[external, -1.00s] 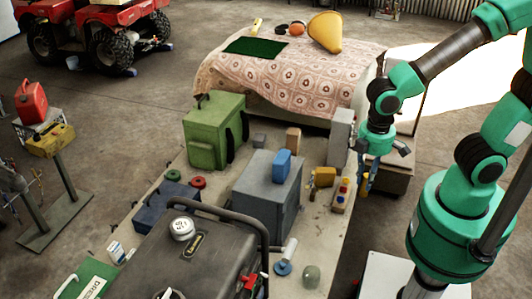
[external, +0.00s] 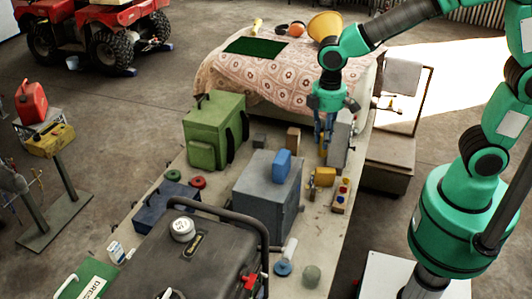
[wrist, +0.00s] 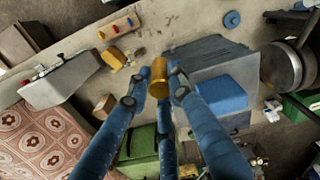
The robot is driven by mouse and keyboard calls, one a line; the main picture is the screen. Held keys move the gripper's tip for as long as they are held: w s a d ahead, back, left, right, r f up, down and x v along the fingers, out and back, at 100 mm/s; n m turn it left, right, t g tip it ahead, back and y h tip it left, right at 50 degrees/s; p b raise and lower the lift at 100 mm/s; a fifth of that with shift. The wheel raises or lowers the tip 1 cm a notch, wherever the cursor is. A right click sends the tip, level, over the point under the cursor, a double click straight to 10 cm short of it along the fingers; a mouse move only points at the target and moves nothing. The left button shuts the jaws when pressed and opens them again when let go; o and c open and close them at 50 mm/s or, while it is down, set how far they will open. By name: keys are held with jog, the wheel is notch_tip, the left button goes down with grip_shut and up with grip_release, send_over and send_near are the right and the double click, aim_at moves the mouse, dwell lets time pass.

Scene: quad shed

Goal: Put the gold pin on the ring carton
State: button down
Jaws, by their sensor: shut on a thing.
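The gold pin (wrist: 158,78), a short gold cylinder, is between the blue fingertips of my gripper (wrist: 160,84) in the wrist view. No carton is plainly marked with a ring. A tan box (external: 293,138) stands farther back. I cannot tell which is the ring carton.
A grey cabinet (external: 257,205) carries a blue box (external: 281,165). A green bag (external: 213,137) stands to its back left. The grey case (external: 340,145) and a peg board (external: 340,198) are near the bench's right edge. A cloth-covered table (external: 225,85) is behind.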

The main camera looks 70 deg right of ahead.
jog(key=w+d+p, duration=0.2)
jog(key=w+d, duration=0.6)
jog(key=m+p, duration=0.1)
jog(key=p, duration=0.3)
send_over(294, 131)
notch_tip(294, 131, down, 3)
jog(key=shift+w+f, duration=0.1)
jog(key=shift+f, duration=2.35)
notch_tip(294, 131, down, 6)
jog(key=shift+f, duration=0.2)
jog(key=shift+f, duration=1.8)
